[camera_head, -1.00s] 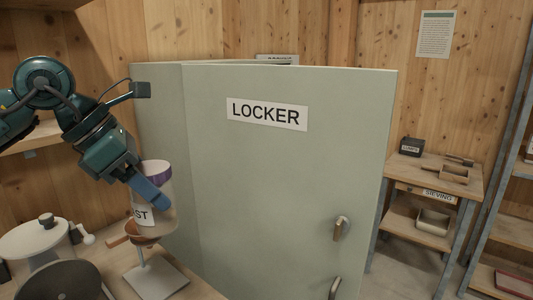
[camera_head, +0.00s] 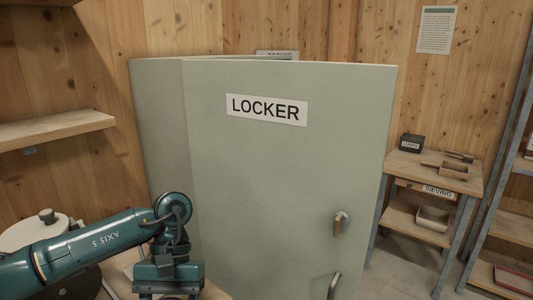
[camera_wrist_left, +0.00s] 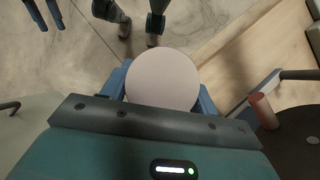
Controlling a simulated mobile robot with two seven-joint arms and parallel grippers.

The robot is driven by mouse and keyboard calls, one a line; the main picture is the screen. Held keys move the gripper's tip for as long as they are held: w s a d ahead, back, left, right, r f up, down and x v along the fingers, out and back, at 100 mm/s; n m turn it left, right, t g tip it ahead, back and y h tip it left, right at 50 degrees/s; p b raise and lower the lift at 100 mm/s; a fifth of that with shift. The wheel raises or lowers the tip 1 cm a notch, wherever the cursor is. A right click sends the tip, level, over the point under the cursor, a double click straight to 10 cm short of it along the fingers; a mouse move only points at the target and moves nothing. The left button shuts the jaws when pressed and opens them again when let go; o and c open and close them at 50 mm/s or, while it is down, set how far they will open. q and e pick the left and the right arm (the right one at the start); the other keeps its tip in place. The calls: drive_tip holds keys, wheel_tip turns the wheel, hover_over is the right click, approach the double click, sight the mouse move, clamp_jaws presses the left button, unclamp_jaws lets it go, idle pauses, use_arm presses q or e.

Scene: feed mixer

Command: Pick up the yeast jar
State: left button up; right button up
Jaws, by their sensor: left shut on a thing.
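In the left wrist view, the pale round top of the yeast jar (camera_wrist_left: 163,78) sits between the blue fingers of my left gripper (camera_wrist_left: 163,88), which is shut on it. In the head view, my left gripper (camera_head: 168,278) points down at the bottom edge. Its fingers and the jar are not clearly seen there, and the jar's label is hidden. At the top left of the wrist view, two dark prongs, apparently my right gripper (camera_wrist_left: 43,14), stand apart and empty.
The closed locker (camera_head: 280,180) stands close to the right of my left arm. A white lidded machine (camera_head: 40,230) is partly behind the arm. A wooden shelf (camera_head: 55,130) is on the left wall. The sieving table (camera_head: 435,175) is farther right.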

use_arm(q)
drive_tip(key=shift+s+f+m+y, duration=0.3)
drive_tip(key=shift+s+f+m, duration=0.2)
drive_tip(key=shift+f+m, duration=0.1)
drive_tip(key=shift+w+a+f, duration=0.1)
drive_tip(key=shift+a, duration=0.75)
drive_tip(key=shift+w+a+n, duration=0.1)
drive_tip(key=shift+a+n, duration=0.3)
drive_tip(key=shift+a, duration=0.4)
drive_tip(key=shift+d, duration=0.1)
